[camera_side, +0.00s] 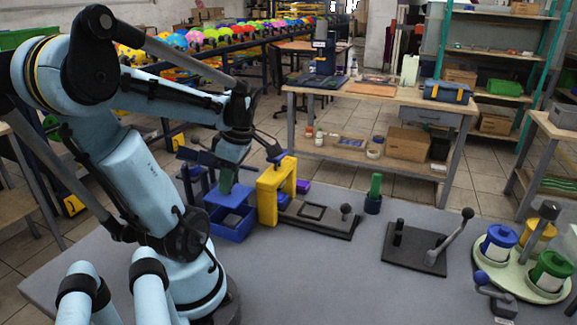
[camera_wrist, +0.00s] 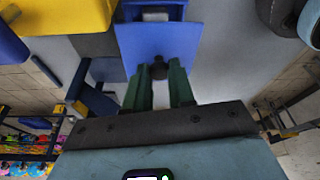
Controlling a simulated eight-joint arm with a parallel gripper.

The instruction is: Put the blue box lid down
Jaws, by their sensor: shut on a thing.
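The blue box lid (camera_side: 238,196) is a flat blue plate held level just above the open blue box (camera_side: 232,226) in the side view. A visible gap separates the lid from the box. My gripper (camera_side: 225,183) points down with its green fingers at the top of the lid. In the wrist view the lid (camera_wrist: 135,42) lies beyond the fingertips. My gripper (camera_wrist: 159,76) is shut on the lid's dark knob (camera_wrist: 158,67). Part of the box (camera_wrist: 153,14) shows past the lid's edge, and the lid hides the rest.
A green-handled tool in a dark cup (camera_side: 373,200), a lever device (camera_side: 415,250) and a round tray of coloured pots (camera_side: 518,278) stand farther right. The table's front middle is clear.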

